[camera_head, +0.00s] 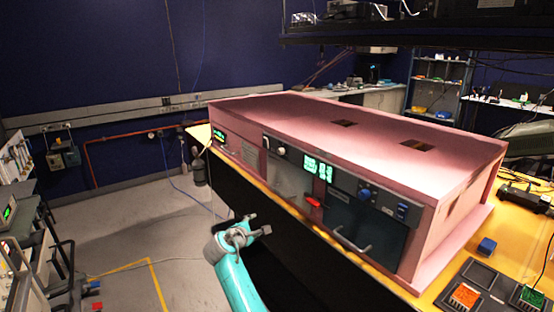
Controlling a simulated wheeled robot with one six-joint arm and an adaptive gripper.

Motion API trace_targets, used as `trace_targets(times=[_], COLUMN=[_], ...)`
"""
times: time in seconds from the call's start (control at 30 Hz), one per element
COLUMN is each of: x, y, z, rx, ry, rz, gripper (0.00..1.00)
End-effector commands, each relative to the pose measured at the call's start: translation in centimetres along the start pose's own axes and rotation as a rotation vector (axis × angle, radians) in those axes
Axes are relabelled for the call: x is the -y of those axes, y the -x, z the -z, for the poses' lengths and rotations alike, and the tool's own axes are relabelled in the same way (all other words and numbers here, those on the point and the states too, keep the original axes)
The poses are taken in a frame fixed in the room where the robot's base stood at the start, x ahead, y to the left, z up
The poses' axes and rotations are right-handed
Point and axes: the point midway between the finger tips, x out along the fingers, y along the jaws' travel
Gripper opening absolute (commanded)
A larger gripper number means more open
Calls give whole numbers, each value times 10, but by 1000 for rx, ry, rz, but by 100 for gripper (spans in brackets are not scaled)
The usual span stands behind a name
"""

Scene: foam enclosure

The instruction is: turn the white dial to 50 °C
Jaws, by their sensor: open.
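The pink foam enclosure (458,190) stands on the yellow bench, its front panel facing left and toward me. A small white dial (281,151) is on the upper left part of that front, left of a green lit display (318,167). The dial's pointer and the display's figures are too small to read. My gripper (259,223) is open and empty at the end of my teal arm. In the picture it is below and left of the dial, in front of the bench and apart from the panel.
The front also carries a red handle (313,202), a blue knob (364,194) and a dark door with a bar handle (352,242). A second green display (219,135) is at the far left end. Parts trays (490,283) lie at the right. The floor at left is mostly clear.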

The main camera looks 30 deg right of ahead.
Motion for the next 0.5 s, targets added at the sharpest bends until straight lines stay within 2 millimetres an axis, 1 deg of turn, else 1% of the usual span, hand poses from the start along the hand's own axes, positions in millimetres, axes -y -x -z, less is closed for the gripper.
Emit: trace_targets(times=[0.03,0.07,0.1,0.17,0.2,0.3,0.4,0.5], x=[-31,-46,-66,-95,-114,-156,-189,-211], y=[-1,-1,-1,1,3,10,17,24], z=[-10,-15,-23,-36,-45,-67,-86,-101], rx=[34,53,81,121,146,205,252,284], ry=[16,29,46,70,84,116,140,156], rz=[1,5,12,23,32,54,75,92], gripper=[54,54,54,54,54,54,54,54])
